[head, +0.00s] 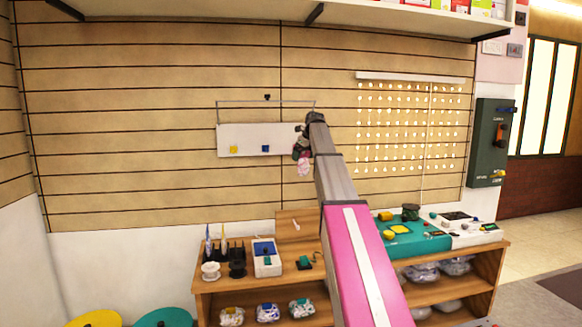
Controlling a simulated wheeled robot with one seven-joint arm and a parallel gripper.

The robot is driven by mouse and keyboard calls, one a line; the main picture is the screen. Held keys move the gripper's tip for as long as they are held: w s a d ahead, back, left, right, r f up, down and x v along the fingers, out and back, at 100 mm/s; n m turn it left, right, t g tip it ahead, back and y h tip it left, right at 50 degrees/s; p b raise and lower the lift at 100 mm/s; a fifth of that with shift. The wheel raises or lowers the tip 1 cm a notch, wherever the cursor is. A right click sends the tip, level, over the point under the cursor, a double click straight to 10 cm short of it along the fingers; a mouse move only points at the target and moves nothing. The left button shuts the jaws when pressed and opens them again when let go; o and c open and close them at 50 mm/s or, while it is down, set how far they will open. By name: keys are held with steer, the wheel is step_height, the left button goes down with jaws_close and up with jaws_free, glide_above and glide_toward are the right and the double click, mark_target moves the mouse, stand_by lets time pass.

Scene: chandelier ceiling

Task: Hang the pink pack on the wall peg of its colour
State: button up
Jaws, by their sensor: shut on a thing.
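The pink pack (304,167) hangs from my gripper (301,150) in the head view, a little in front of the right end of the white wall board (223,141). My gripper is shut on the pack, at the far end of my raised arm. The board carries a yellow peg or tag (234,149) and a blue one (266,149). No pink peg shows; my gripper and arm cover the board's right end. I cannot tell whether the pack touches the board.
A wooden shelf unit (495,243) below holds a blue-and-white box (267,262), spools, a teal tray (425,245) and several bags. A long shelf (205,15) overhangs the wall. A dark green wall box (489,140) is at right. The slatted wall left of the board is bare.

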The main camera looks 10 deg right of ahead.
steer(key=shift+d+r, duration=0.2)
steer(key=shift+d, duration=0.1)
steer(key=shift+w+f, duration=0.2)
steer(key=shift+w, duration=2.25)
steer(key=shift+w+f, duration=0.2)
steer(key=shift+w, duration=2.25)
steer(key=shift+w+f, duration=0.3)
steer(key=shift+w, duration=0.15)
